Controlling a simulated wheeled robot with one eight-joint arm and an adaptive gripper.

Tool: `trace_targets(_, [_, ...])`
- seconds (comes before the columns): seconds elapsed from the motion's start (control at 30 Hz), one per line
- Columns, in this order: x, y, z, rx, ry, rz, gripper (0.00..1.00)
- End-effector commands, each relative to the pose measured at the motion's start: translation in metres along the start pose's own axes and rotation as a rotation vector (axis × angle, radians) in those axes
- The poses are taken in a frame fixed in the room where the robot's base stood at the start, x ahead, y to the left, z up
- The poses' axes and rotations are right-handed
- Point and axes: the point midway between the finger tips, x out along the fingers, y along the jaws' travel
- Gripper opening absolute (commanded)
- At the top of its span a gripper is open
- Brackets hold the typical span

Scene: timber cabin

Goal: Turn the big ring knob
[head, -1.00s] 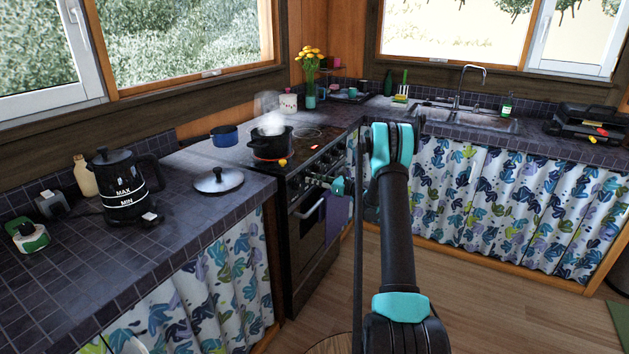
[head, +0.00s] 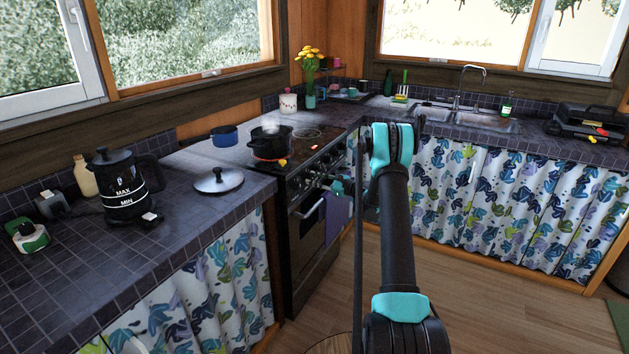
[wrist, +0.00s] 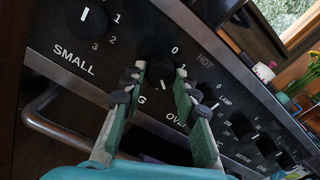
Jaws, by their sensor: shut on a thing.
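The big ring knob (wrist: 158,70) is a dark round knob on the black stove panel. It shows in the wrist view between my fingers, with a "0" just above it and its label mostly hidden, only a "G" showing. My gripper (wrist: 160,88) is shut on it, one green-padded finger on each side. The small ring knob (wrist: 86,22), with "SMALL" under it, is at the upper left, its white mark upright. In the head view my gripper (head: 337,187) is at the stove's front panel, and the arm and distance hide the held knob.
More knobs (wrist: 243,127) run down to the right. The oven handle (wrist: 50,115) lies below the panel. A steaming black pot (head: 270,145) stands on the stove (head: 315,245). A purple cloth (head: 337,222) hangs at the oven front.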

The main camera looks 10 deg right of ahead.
Motion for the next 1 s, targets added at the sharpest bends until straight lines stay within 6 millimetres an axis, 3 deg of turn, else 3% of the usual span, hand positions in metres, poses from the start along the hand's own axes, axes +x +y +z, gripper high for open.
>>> trace_targets(1.0, [-0.0005, -0.0006, 0.0003, -0.964, 0.000, 0.002, 0.01])
